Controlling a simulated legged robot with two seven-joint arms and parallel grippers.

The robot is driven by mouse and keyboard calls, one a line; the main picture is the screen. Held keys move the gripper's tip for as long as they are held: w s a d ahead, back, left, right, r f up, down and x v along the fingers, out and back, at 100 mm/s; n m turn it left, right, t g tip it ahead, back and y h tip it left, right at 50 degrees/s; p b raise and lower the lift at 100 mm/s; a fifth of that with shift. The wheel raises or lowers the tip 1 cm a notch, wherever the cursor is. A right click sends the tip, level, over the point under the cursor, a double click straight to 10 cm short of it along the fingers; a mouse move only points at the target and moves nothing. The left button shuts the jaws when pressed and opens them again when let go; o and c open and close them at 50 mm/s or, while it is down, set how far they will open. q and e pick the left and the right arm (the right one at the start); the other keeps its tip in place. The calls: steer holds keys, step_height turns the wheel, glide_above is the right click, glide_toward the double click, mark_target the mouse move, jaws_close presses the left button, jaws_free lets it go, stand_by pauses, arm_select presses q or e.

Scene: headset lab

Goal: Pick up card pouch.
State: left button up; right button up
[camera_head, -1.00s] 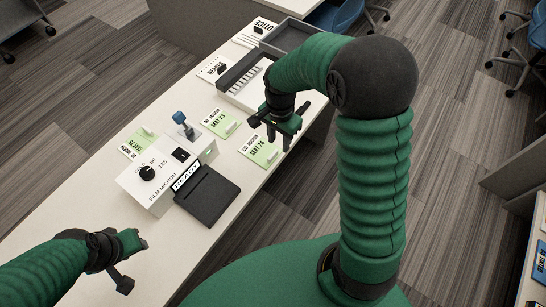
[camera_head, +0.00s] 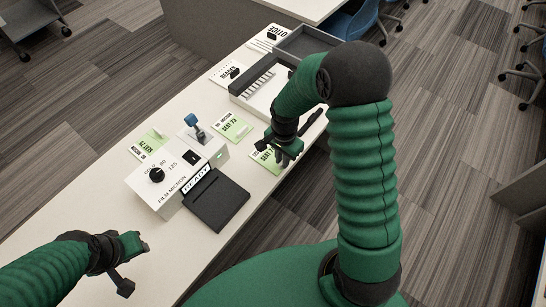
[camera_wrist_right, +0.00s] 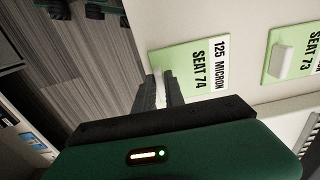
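My right gripper (camera_head: 277,156) is low over the green SEAT 74 mat (camera_head: 267,160) on the white table. In the right wrist view its two dark fingers (camera_wrist_right: 160,92) are close together on either side of a thin white card pouch (camera_wrist_right: 158,80). They appear to press on it. The pouch's lower part is hidden by the fingers, and I cannot tell whether it touches the mat. The SEAT 74 mat, marked 125 MICRON, also shows in the right wrist view (camera_wrist_right: 180,62). My left gripper (camera_head: 135,245) is empty over the near left of the table; its opening is unclear.
Another white pouch stands on the SEAT 73 mat (camera_head: 230,128), and another green mat (camera_head: 150,146) lies further left. A film micron device (camera_head: 170,180) with a dark pad (camera_head: 216,200) stands nearer. A grey tray (camera_head: 300,42) and a rack box (camera_head: 256,92) are at the back.

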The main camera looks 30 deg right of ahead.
steer(key=shift+d, duration=0.1)
jaws_close()
steer(key=shift+d+f, duration=0.1)
steer(key=shift+d, duration=0.05)
